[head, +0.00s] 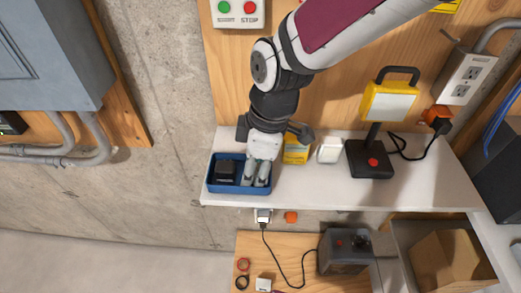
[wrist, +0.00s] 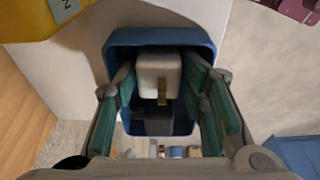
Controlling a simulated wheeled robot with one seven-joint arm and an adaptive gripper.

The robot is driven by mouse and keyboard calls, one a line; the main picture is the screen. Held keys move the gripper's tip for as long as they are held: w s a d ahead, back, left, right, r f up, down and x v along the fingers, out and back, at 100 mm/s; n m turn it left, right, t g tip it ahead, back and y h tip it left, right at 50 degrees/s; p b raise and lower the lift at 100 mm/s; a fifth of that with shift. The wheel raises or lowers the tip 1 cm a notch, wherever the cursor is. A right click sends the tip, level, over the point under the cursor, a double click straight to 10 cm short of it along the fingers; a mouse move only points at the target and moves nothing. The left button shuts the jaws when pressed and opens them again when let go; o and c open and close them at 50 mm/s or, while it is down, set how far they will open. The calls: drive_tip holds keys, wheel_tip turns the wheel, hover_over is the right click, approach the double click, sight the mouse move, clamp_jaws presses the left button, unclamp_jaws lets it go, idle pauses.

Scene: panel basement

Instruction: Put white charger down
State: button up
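My gripper (head: 256,178) points down into the blue tray (head: 210,187) at the left end of the white shelf. In the wrist view a white charger (wrist: 158,68) with a brass-coloured prong sits between my green finger pads (wrist: 160,75). The pads meet its two sides with no clear gap, so my gripper appears shut on it. The charger is over or inside the blue tray (wrist: 117,45); whether it touches the floor cannot be seen. A black block (head: 224,172) lies in the tray's left part. In the head view my fingers hide the held charger.
Right of the tray stand a yellow box (head: 295,150), a white block (head: 329,150) and a yellow work lamp (head: 388,103) on a black base. The shelf (head: 340,192) is clear in front.

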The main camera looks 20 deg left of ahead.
wheel_tip(320, 180, up, 13)
drive_tip(key=d, duration=0.2)
drive_tip(key=s+d+r+m+t, duration=0.1)
drive_tip(key=s+d+m+t, duration=0.1)
drive_tip(key=d+m, duration=0.5)
drive_tip(key=s+d+r+m+t+h, duration=0.1)
drive_tip(key=d+m, duration=0.5)
drive_tip(key=d, duration=0.6)
drive_tip(key=s+d+r+m+t+h, duration=0.1)
drive_tip(key=s+d+r+m+t, duration=0.2)
drive_tip(key=d+m, duration=0.4)
drive_tip(key=d, duration=0.2)
drive_tip(key=shift+s+d+m, duration=0.15)
drive_tip(key=shift+d+m, duration=0.15)
drive_tip(key=shift+d, duration=0.05)
